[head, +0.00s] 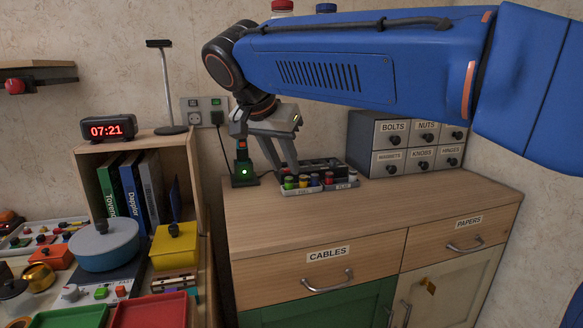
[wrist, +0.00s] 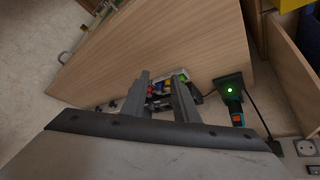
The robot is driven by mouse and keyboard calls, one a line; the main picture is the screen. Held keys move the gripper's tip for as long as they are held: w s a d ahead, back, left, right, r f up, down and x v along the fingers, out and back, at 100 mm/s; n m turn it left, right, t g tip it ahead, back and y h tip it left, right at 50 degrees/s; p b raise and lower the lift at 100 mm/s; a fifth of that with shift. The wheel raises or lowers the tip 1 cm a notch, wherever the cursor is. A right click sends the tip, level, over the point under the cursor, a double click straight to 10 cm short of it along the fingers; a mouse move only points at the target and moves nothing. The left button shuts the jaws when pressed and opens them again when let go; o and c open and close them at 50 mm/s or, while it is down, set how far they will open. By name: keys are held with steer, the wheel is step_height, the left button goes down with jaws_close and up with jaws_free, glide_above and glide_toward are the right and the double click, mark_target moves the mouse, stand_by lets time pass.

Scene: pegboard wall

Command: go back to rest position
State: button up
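My gripper (head: 279,165) hangs from my blue arm above the left back part of the wooden cabinet top (head: 400,200). In the wrist view my gripper (wrist: 162,75) has its two grey fingers apart. Small coloured items (wrist: 165,87) show in the gap, and they appear to lie beyond the fingers on the cabinet top. In the head view the fingers point down towards small trays of coloured items (head: 305,184). I see nothing clearly held.
A black charger with a green light (head: 243,174) stands close left of my fingers; it also shows in the wrist view (wrist: 230,90). A grey drawer unit (head: 405,140) stands at the back right. A shelf with books (head: 130,190) and a clock (head: 107,129) is left. The cabinet top's front is clear.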

steer(key=s+d+f+n+y, duration=0.1)
steer(key=s+d+f, duration=0.2)
steer(key=d, duration=0.4)
steer(key=s+d+f+n+g, duration=0.1)
steer(key=s+d+f, duration=0.2)
steer(key=d, duration=0.4)
steer(key=s+d+f+n+y, duration=0.1)
steer(key=s+d+f, duration=0.25)
steer(key=d, duration=0.35)
steer(key=s+d+f+n, duration=0.1)
steer(key=s+d+f, duration=0.3)
steer(key=s+f, duration=0.3)
steer(key=s+d+f+n+y, duration=0.1)
steer(key=s+d+f, duration=0.4)
steer(key=f, duration=0.5)
steer(key=shift+s+d+n, duration=0.3)
steer(key=shift+s, duration=0.95)
